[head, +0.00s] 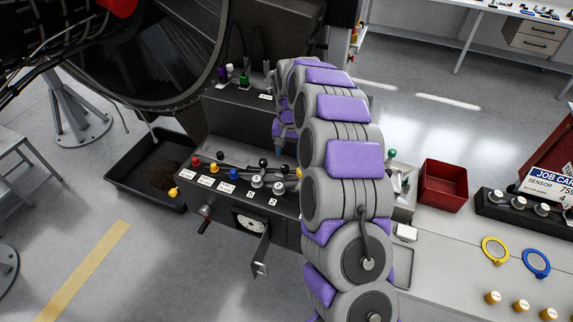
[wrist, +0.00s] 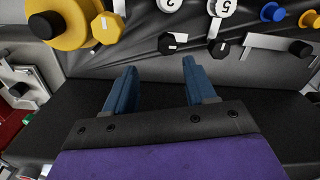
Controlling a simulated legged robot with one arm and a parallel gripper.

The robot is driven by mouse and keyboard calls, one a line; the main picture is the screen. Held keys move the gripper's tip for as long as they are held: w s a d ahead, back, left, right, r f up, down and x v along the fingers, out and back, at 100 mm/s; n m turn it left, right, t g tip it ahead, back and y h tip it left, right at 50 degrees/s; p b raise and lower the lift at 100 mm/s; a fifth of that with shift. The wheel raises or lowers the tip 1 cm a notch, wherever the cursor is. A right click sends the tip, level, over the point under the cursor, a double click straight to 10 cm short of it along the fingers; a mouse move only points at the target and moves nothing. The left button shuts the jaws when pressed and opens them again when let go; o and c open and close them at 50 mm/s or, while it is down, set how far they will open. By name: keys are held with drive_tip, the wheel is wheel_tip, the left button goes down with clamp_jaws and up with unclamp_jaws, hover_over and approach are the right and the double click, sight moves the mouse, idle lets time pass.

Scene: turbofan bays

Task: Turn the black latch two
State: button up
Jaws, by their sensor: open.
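Black-knobbed latches show on the console. In the wrist view one black knob (wrist: 167,42) lies just beyond the gap between my fingertips. A second black knob (wrist: 218,47) on a pale lever is to its right, and a third black knob (wrist: 300,48) on a silver bar is at far right. I cannot tell which is latch two. My gripper (wrist: 160,66) is open and empty, with blue fingers apart and touching no knob that I can see. In the head view my gripper (head: 280,150) is above the console, partly hidden by my arm.
The console front (head: 285,205) carries coloured knobs, including a yellow knob (head: 213,168), and small white labels. White numbered knobs (wrist: 222,6) stand close to the black ones. A large yellow knob (wrist: 62,22) is at left. A red bin (head: 443,187) stands on the bench at right.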

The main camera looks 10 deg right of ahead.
sight(285, 167)
wheel_tip(285, 167, down, 4)
drive_tip(key=shift+r, duration=0.25)
drive_tip(key=a+f, duration=0.2)
drive_tip(key=shift+a+f, duration=0.3)
drive_tip(key=shift+d+f, duration=0.1)
drive_tip(key=shift+d, duration=1)
drive_tip(key=shift+c, duration=0.5)
drive_tip(key=shift+a, duration=0.1)
drive_tip(key=c, duration=0.3)
drive_tip(key=shift+a, duration=0.55)
drive_tip(key=c, duration=0.3)
drive_tip(key=shift+d, duration=0.1)
drive_tip(key=c, duration=0.3)
drive_tip(key=shift+d, duration=0.15)
clamp_jaws()
